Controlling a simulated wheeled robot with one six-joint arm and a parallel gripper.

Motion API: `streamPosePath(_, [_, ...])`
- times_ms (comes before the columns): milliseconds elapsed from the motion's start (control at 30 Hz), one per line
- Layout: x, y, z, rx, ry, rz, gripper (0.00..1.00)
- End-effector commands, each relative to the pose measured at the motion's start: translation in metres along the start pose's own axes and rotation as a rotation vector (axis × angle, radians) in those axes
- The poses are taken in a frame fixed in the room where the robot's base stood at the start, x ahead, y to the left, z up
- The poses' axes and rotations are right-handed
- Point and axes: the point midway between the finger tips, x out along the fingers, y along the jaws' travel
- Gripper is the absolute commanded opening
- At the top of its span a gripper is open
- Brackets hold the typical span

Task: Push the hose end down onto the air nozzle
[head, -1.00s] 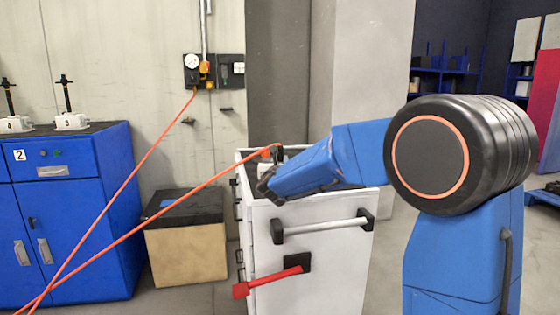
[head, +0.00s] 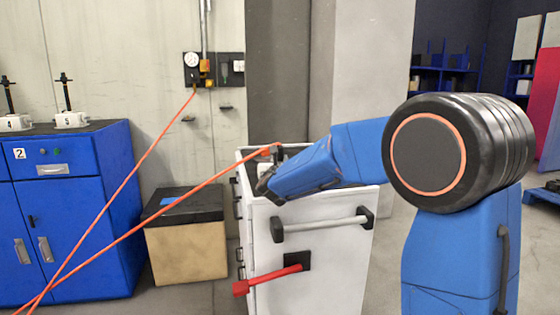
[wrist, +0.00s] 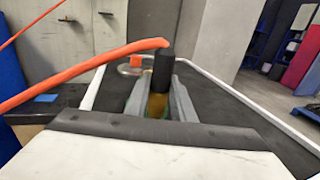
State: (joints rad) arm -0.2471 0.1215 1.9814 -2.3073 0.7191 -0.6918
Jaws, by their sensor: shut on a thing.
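The orange hose (head: 190,190) rises from the lower left to the top of the white cart (head: 330,260). In the wrist view the hose (wrist: 80,68) bends into the top of a black, upright hose end (wrist: 168,68). My gripper (wrist: 160,92) is shut on this hose end, with a grey finger on either side. A brass-coloured part (wrist: 157,106) shows between the fingers, below the black sleeve. I cannot tell whether it belongs to the hose end or is the air nozzle. In the head view my gripper (head: 266,184) is at the cart's top left, partly hiding the hose end.
A grey rounded plate with an orange block (wrist: 134,64) lies just beyond the fingers. The cart has a grey handle (head: 320,228) and a red lever (head: 268,282) in front. A wooden box (head: 186,245) and a blue cabinet (head: 70,215) stand to the left.

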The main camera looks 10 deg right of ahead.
Motion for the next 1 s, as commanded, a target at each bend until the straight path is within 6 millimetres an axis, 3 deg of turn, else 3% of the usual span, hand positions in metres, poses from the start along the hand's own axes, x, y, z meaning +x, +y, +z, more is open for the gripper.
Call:
streamPosePath(500, [0.0000,0.0000,-0.0049,-0.001,-0.001,0.000,0.00])
streamPosePath(533, [0.0000,0.0000,-0.0050,-0.001,-0.001,0.000,0.25])
streamPosePath(600, [-0.0001,0.0000,-0.0050,-0.001,0.000,0.000,0.41])
streamPosePath(1000, [-0.0046,0.0002,-0.0050,0.000,0.000,0.001,0.44])
